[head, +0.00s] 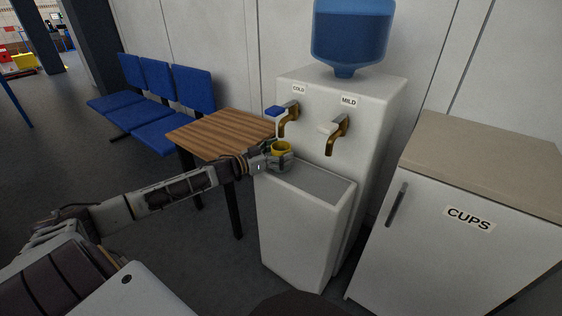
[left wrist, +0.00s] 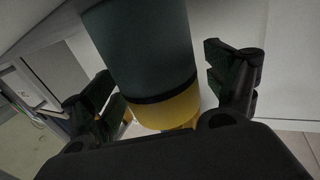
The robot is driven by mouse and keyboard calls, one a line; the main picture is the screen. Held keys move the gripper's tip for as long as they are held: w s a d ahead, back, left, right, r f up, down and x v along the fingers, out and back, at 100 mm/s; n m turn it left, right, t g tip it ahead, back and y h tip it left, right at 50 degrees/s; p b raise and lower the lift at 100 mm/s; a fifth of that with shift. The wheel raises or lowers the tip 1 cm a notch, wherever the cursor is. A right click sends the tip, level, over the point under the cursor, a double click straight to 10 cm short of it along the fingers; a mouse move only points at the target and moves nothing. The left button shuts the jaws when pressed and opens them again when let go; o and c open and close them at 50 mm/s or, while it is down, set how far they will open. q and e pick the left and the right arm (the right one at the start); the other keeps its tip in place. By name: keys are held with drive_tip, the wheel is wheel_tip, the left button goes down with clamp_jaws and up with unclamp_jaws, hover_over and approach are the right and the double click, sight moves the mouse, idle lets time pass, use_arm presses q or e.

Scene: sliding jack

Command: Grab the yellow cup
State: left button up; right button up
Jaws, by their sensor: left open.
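The yellow cup (head: 281,148) is at the left front of the water dispenser, below the cold tap (head: 288,115). In the left wrist view the cup (left wrist: 178,108) looks like a tilted cylinder, dark grey-green with a black band and a yellow part nearest me. My left gripper (head: 278,162) is at the cup, and its hand covers the cup's lower part in the head view. In the left wrist view its two fingers stand apart on either side of the cup, with a visible gap on the right. What supports the cup is hidden. My right gripper is out of view.
The white dispenser (head: 305,230) has a blue bottle (head: 350,32) on top and a mild tap (head: 337,132) to the right. A wooden table (head: 215,135) stands close on the left, with blue chairs (head: 165,95) behind. A cabinet (head: 460,250) labelled CUPS stands right.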

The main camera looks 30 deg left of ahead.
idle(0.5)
use_arm(q)
drive_tip(key=shift+c, duration=1)
drive_tip(key=c, duration=1.1)
drive_tip(key=shift+c, duration=0.2)
drive_tip(key=shift+r, duration=0.15)
